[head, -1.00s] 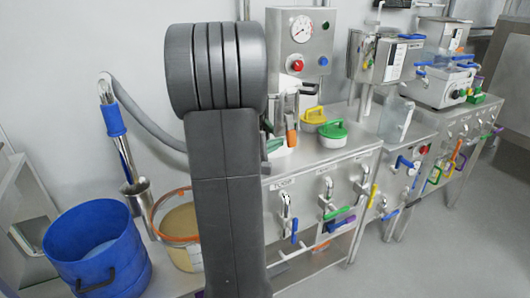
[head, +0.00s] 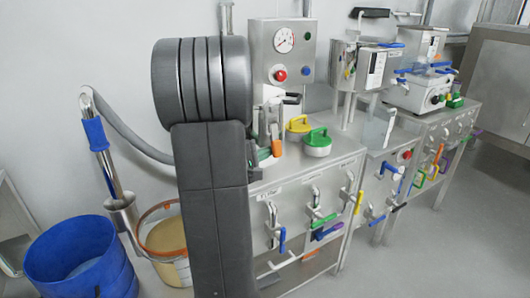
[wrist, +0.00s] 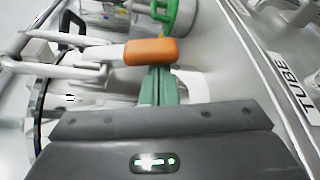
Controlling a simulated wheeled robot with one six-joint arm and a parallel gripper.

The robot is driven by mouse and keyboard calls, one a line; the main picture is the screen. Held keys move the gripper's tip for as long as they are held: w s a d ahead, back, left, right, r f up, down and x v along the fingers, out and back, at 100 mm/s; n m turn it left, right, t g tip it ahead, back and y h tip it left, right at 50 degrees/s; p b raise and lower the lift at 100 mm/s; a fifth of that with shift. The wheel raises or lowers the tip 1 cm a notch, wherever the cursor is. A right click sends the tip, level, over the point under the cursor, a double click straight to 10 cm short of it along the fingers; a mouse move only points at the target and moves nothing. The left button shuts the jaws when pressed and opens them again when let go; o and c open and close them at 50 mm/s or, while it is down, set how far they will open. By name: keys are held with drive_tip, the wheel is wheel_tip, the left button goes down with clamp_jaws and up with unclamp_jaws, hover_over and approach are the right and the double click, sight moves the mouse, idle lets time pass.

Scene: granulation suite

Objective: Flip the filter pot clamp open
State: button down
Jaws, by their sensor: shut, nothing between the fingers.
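The filter pot clamp shows in the wrist view as a metal lever (wrist: 70,63) ending in an orange grip (wrist: 150,51). In the head view, the orange grip (head: 277,148) stands low in front of the white and metal filter pot assembly (head: 268,108), partly hidden by my arm. My gripper (wrist: 157,82) has green fingers that are closed together and empty. Their tips are right by the underside of the orange grip in the wrist view; I cannot tell if they touch. In the head view only a little green of the fingers shows beside my arm.
A green-lidded pot (head: 317,142) and a yellow-lidded one (head: 299,124) stand on the bench right of the clamp. A gauge panel (head: 282,50) rises behind. The bench front (head: 288,206) carries taps and handles. A blue bucket (head: 68,262) is at lower left.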

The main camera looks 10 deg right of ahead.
drive_tip(key=shift+s+r, duration=0.1)
drive_tip(key=s+n+p, duration=0.1)
drive_tip(key=s+d+r+n+g+p, duration=0.1)
drive_tip(key=n, duration=0.1)
drive_tip(key=shift+s+r+n+p, duration=0.1)
drive_tip(key=shift+n+p, duration=0.2)
drive_tip(key=shift+p, duration=0.1)
drive_tip(key=s+r+n+g+p, duration=0.1)
drive_tip(key=r+n+g+p, duration=0.2)
drive_tip(key=n+p, duration=0.2)
drive_tip(key=s+d+r+n+g+p, duration=0.1)
drive_tip(key=s+r+n+g+p, duration=0.1)
drive_tip(key=p, duration=1)
wheel_tip(320, 180, up, 2)
drive_tip(key=n+g, duration=0.1)
drive_tip(key=n, duration=0.2)
drive_tip(key=shift+s+h, duration=0.15)
drive_tip(key=shift+h, duration=0.25)
drive_tip(key=shift+r, duration=0.15)
drive_tip(key=shift+r+p, duration=0.15)
drive_tip(key=shift+p, duration=0.25)
